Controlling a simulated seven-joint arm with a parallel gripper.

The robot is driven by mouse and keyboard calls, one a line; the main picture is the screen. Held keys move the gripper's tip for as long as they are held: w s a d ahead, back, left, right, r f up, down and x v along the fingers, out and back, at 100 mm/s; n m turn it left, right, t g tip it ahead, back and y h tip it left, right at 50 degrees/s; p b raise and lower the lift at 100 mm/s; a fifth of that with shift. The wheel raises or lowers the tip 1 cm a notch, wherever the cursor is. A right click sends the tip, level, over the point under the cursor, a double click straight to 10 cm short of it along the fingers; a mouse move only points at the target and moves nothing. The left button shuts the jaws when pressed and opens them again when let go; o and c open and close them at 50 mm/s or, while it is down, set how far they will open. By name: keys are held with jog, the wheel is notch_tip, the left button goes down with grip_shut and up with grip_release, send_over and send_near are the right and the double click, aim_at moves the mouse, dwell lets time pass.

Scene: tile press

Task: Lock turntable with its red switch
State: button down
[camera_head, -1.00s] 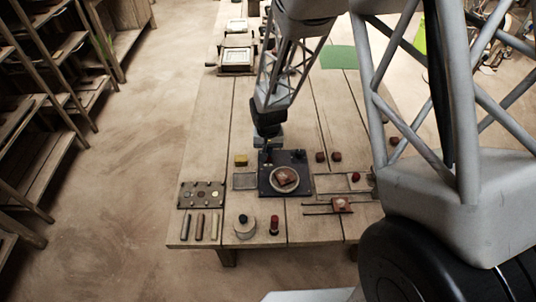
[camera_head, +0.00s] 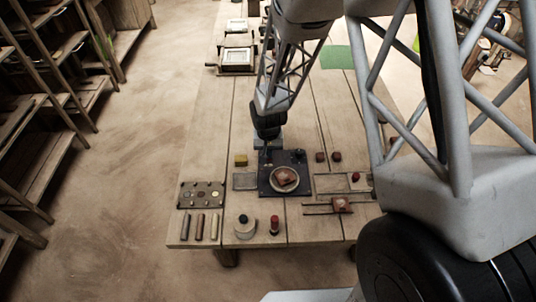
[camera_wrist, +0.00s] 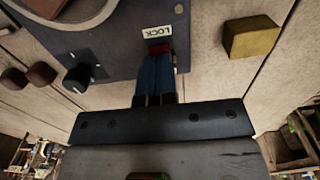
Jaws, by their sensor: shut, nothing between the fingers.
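The turntable (camera_head: 285,179) is a round disc on a dark base plate (camera_head: 300,160), with a reddish-brown piece (camera_head: 286,175) on it. In the wrist view the turntable's rim (camera_wrist: 72,12) shows at the top left. The red switch (camera_wrist: 182,57) sits at the plate's edge beside a white LOCK label (camera_wrist: 158,32). My gripper (camera_wrist: 157,60) is shut and empty, its blue fingertips right at the switch and partly covering it. I cannot tell whether they touch. In the head view my gripper (camera_head: 266,150) is at the plate's far left corner, and the switch is hidden.
A black knob (camera_wrist: 76,79) stands on the same plate. A yellow block (camera_wrist: 250,37) lies on the wooden table beside the plate. Two reddish-brown pieces (camera_head: 328,157) lie right of the plate. A rail with a brown block (camera_head: 341,204) is at the front right.

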jog(key=shift+f, duration=0.7)
dwell(0.7)
jog(key=shift+r, duration=0.1)
jog(key=shift+r, duration=3.35)
jog(key=shift+r, duration=0.1)
jog(key=shift+d+r, duration=0.15)
jog(key=shift+r, duration=0.1)
jog(key=s+d+r+t, duration=0.1)
jog(key=s+d+r, duration=0.3)
jog(key=s+r, duration=0.3)
jog(key=s+d+r, duration=0.4)
jog(key=r, duration=0.5)
jog(key=s+d+r+t, duration=0.1)
jog(key=s+d+r, duration=0.45)
jog(key=r, duration=0.25)
jog(key=s+d+r, duration=0.1)
jog(key=s+r, duration=0.1)
jog(key=s, duration=0.3)
jog(key=s+d+r, duration=0.1)
jog(key=s+r, duration=0.2)
jog(key=s, duration=0.3)
jog(key=shift+s+d+t, duration=0.3)
